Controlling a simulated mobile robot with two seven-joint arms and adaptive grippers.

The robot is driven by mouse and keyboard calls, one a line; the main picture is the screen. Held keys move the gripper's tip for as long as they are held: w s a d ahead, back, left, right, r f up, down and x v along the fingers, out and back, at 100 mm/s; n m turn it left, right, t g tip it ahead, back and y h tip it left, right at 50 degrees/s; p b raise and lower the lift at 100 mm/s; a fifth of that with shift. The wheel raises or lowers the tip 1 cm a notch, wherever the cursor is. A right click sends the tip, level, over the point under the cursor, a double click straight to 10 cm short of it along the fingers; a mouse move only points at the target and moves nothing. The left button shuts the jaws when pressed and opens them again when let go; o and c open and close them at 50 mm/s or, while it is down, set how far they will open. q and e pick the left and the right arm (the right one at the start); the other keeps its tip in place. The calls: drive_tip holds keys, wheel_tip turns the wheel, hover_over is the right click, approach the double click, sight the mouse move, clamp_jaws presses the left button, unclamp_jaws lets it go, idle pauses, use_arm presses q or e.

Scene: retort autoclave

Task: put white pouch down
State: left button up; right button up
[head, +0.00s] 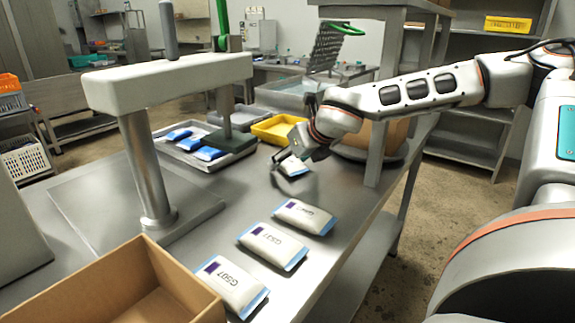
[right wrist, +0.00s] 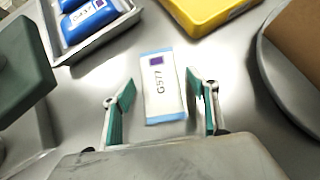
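A white pouch (right wrist: 163,88) with light-blue ends, a purple square and the print G577 lies flat on the steel table (head: 335,190). In the head view this pouch (head: 294,167) is partly hidden by my right gripper (head: 291,168). In the right wrist view the teal-padded fingers of the right gripper (right wrist: 163,103) stand apart on either side of the pouch's near end, with a gap on both sides. Three more white pouches lie in a row nearer: one (head: 304,216), one (head: 272,245) and one (head: 232,285). My left gripper is not in view.
A tray (head: 190,158) with blue pouches and a yellow bin (head: 278,130) are beyond the gripper. An open cardboard box (head: 125,285) is at the front left. A post with a pale crossbar (head: 150,175) stands at left. A round pan with a brown box is at right.

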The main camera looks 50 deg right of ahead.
drive_tip(key=c, duration=0.9)
drive_tip(key=shift+c, duration=0.2)
